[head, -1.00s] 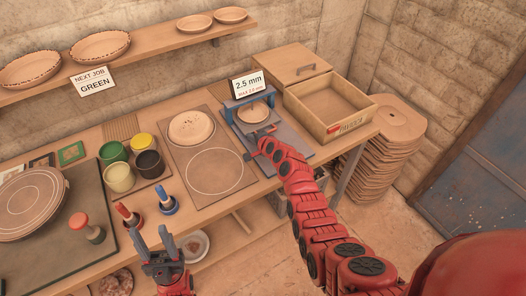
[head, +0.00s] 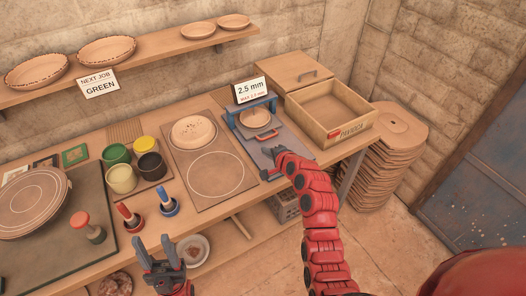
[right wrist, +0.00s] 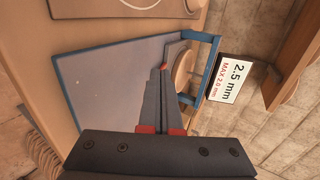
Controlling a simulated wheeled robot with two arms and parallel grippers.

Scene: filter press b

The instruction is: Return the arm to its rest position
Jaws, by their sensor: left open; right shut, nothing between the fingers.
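My right arm reaches in from the lower right of the head view. Its gripper (head: 270,163) is shut and empty, over the front part of the grey board (head: 257,133) of the press. In the right wrist view the shut fingers (right wrist: 168,85) point toward the blue frame (right wrist: 205,75). The blue frame (head: 251,110) stands at the board's back, with a pale disc (head: 255,117) under it and a red handle (head: 266,136) in front. The handle is apart from my fingers. My left gripper (head: 160,252) is open and empty at the bench's front edge.
A sign (head: 250,90) reads 2.5 mm, MAX 2.0 mm. An open wooden box (head: 335,130) stands right of the press. Colour pots (head: 121,178) and stamps (head: 168,207) stand to the left. Stacked boards (head: 400,125) are beyond the bench's right end.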

